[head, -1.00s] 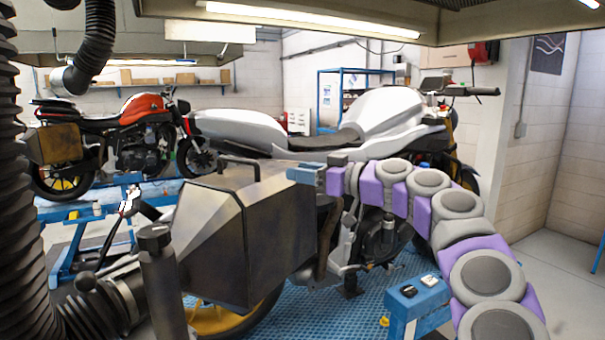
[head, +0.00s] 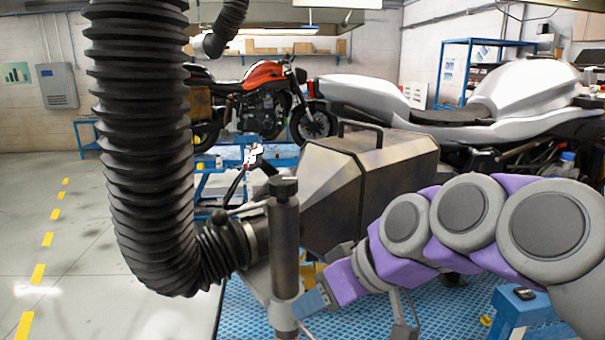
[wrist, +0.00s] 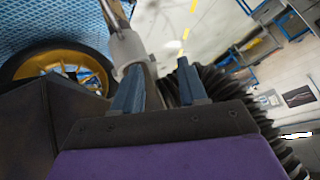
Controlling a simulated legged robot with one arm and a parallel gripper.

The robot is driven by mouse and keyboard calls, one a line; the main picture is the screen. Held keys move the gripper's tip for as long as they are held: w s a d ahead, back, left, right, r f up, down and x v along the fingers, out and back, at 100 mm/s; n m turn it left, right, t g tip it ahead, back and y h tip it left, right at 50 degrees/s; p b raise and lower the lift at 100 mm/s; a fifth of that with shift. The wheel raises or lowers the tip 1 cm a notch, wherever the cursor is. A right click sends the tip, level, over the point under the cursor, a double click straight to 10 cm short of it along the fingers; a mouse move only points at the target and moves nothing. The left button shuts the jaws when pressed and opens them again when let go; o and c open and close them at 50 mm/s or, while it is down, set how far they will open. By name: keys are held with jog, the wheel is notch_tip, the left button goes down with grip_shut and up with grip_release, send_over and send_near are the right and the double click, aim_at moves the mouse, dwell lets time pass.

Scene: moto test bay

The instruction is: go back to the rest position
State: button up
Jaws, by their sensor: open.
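My gripper (head: 314,302) has blue fingers and sits low in the head view, at the end of my purple and grey arm. It is below the metal side case (head: 330,200) and just right of the upright metal post (head: 285,240). In the wrist view my gripper (wrist: 158,85) is open, its two blue fingers apart. A grey rod-like part (wrist: 128,48) shows beyond the left finger; whether it touches, I cannot tell. I see nothing held. No marker of a rest position is visible.
A black ribbed exhaust hose (head: 140,150) hangs at left and bends to the post's side. The white motorcycle (head: 530,95) stands at right, the orange one (head: 262,75) behind. A blue stand (head: 520,310) is at lower right. Floor (head: 60,220) at far left is open.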

jog(key=s+d+f+m+g+h, duration=0.2)
jog(key=s+d+f, duration=0.4)
jog(key=s+f, duration=0.4)
jog(key=s+d+f+m+g+h, duration=0.3)
jog(key=s+d+f+m+h, duration=0.2)
jog(key=s+f, duration=0.6)
jog(key=shift+s+d+m+b, duration=0.3)
jog(key=shift+s+d+b, duration=0.1)
jog(key=shift+s, duration=0.05)
jog(key=shift+o, duration=0.4)
dwell(1.1)
